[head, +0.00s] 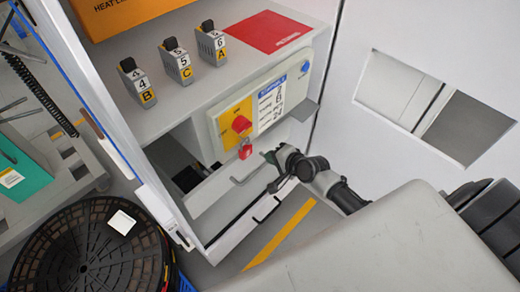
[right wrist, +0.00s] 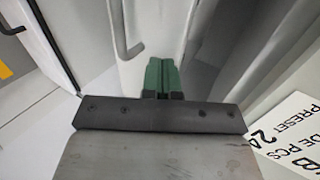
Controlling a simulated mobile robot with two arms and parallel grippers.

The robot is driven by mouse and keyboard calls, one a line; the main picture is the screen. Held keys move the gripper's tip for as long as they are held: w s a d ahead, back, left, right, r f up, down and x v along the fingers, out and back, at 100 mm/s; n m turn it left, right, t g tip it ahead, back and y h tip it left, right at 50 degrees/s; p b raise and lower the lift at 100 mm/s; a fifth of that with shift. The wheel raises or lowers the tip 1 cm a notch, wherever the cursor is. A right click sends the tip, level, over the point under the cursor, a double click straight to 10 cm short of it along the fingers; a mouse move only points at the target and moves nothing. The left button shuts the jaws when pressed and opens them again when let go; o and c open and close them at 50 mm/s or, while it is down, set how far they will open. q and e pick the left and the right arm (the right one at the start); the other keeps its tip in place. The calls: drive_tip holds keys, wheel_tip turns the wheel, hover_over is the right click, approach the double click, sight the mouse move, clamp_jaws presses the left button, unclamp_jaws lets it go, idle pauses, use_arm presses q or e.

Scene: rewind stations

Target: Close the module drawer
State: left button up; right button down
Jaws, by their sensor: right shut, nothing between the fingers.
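The white drawer front (head: 222,198) is low in the open cabinet, below the control panel, with a thin bar handle (head: 246,174). A dark opening shows behind and above it, and I cannot tell how far the drawer sticks out. My right gripper (head: 271,168) is at the right end of this front, just right of the handle. In the right wrist view its green fingertips (right wrist: 161,76) are shut together and empty, pointing at a pale panel (right wrist: 150,65) with a bar handle (right wrist: 125,32). Whether they touch it is unclear. My left gripper is not in view.
A control panel (head: 262,103) with a red knob and red padlock (head: 245,150) hangs just above. A second handle (head: 266,209) is lower down. Several numbered modules (head: 177,61) stand on the shelf. A black reel (head: 88,252) is at lower left.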

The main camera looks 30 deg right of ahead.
sight(255, 147)
drive_tip(key=w, duration=0.1)
drive_tip(key=w+a, duration=0.1)
drive_tip(key=w, duration=0.1)
drive_tip(key=shift+w+a+f, duration=0.2)
drive_tip(key=shift+w+f, duration=0.1)
drive_tip(key=shift+w, duration=0.1)
drive_tip(key=shift+w+a, duration=0.15)
drive_tip(key=shift+w, duration=0.3)
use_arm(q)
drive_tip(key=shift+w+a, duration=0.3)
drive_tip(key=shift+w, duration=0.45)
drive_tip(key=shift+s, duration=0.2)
use_arm(e)
drive_tip(key=w, duration=0.1)
drive_tip(key=w+a, duration=0.1)
drive_tip(key=w, duration=0.1)
drive_tip(key=w+b, duration=0.1)
drive_tip(key=shift+w+a, duration=0.15)
drive_tip(key=shift+a, duration=0.1)
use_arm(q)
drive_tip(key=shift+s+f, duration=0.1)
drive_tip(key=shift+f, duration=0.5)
use_arm(e)
drive_tip(key=shift+r, duration=0.2)
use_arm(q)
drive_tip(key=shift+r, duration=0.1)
